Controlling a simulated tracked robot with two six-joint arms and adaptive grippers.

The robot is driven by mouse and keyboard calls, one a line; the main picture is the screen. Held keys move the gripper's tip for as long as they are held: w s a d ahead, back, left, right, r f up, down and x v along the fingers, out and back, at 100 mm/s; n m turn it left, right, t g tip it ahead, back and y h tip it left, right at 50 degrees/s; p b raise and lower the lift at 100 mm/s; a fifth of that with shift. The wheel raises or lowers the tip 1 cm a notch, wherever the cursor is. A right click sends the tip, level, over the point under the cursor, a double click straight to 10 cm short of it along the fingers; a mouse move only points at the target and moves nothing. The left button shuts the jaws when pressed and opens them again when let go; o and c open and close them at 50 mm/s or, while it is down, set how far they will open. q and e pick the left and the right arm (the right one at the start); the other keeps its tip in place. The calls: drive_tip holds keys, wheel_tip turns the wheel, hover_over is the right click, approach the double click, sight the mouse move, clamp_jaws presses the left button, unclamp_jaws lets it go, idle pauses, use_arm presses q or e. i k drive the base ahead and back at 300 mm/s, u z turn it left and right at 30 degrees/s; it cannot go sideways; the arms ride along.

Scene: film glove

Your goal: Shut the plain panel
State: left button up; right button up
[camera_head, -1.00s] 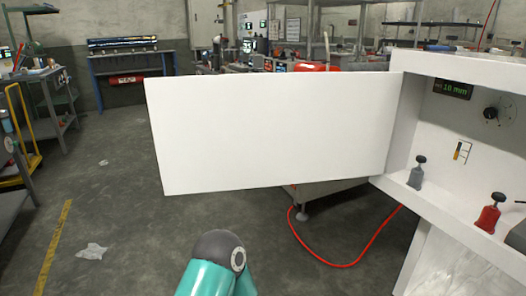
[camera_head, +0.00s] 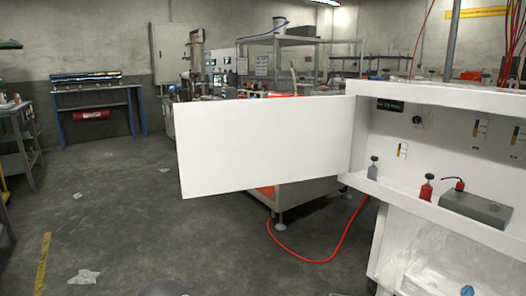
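The plain white panel (camera_head: 265,145) stands open in the head view. It is hinged at the left edge of a white cabinet (camera_head: 440,97) and swings out to the left. The cabinet's inside is exposed on the right. A small dark rounded piece at the bottom edge looks like part of my arm. Neither of my grippers is in view.
On the cabinet shelf stand a grey bottle (camera_head: 373,168), a red bottle (camera_head: 426,188) and a grey box (camera_head: 475,208). A red hose (camera_head: 335,250) lies on the floor below the panel. The floor at left is mostly clear; a blue bench (camera_head: 98,105) is at the back.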

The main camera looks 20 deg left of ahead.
sight(222, 146)
drive_tip(key=z, duration=1)
drive_tip(key=i, duration=0.15)
drive_tip(key=u, duration=3.15)
drive_tip(key=i, duration=4.75)
drive_tip(key=z, duration=1.95)
